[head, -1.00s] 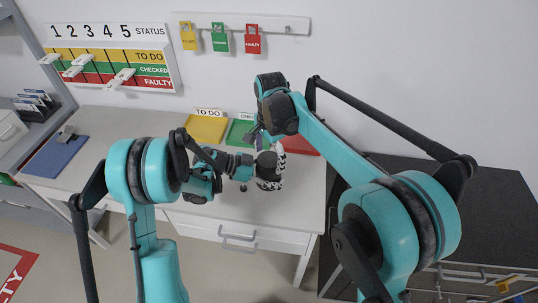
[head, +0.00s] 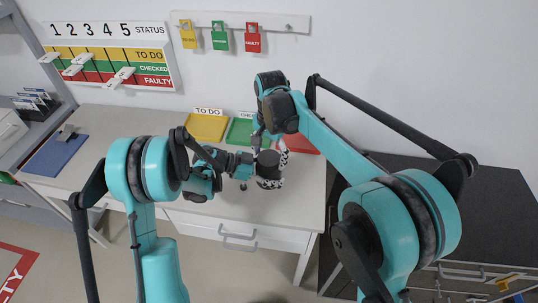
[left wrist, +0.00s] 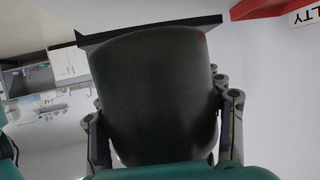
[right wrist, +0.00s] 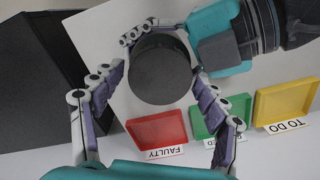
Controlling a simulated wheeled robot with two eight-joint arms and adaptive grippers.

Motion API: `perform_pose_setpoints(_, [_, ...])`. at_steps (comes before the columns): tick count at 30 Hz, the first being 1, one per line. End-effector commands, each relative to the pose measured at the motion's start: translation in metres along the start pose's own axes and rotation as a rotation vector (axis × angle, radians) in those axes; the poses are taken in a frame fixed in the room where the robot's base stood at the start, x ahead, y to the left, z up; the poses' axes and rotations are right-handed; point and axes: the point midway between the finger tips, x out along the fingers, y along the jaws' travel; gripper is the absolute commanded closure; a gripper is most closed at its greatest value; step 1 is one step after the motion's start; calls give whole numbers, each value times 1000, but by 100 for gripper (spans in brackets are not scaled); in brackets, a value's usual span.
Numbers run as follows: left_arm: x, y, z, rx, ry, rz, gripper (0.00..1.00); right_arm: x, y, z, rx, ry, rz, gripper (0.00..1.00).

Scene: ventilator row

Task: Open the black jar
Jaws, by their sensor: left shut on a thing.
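The black jar (head: 268,161) is over the front of the white table, right of centre. My left gripper (left wrist: 160,110) is shut around its side; the dark, slightly tapered body fills the left wrist view (left wrist: 155,95). In the right wrist view its round dark end (right wrist: 158,70) faces me. My right gripper (right wrist: 157,78) is open, its purple-padded fingers spread on both sides of that end. I cannot tell whether they touch it. In the head view the right fingers partly show just behind the jar. I cannot make out a seam between lid and body.
Yellow (head: 205,128), green (head: 240,132) and red (head: 303,142) trays lie behind the jar. A blue mat (head: 55,157) is at the table's left end. A black-topped cabinet (head: 450,210) stands right. The table's left middle is clear.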

Motion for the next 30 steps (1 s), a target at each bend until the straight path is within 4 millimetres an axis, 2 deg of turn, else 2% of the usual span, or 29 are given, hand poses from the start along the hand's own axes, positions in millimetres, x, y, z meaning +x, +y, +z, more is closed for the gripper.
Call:
perform_pose_setpoints(11, [0, 0, 0, 0, -1, 0, 100, -6, 0, 0, 1, 0, 0, 16])
perform_pose_setpoints(18, [0, 0, 0, 0, -1, 0, 100, -37, 0, 0, 1, 0, 0, 16])
perform_pose_setpoints(23, [0, 0, 0, 0, -2, 0, 100, -47, 0, 0, -3, 0, 0, 15])
perform_pose_setpoints(30, [0, 0, 0, 0, -2, 0, 100, -79, 0, 0, -99, 0, 0, 15])
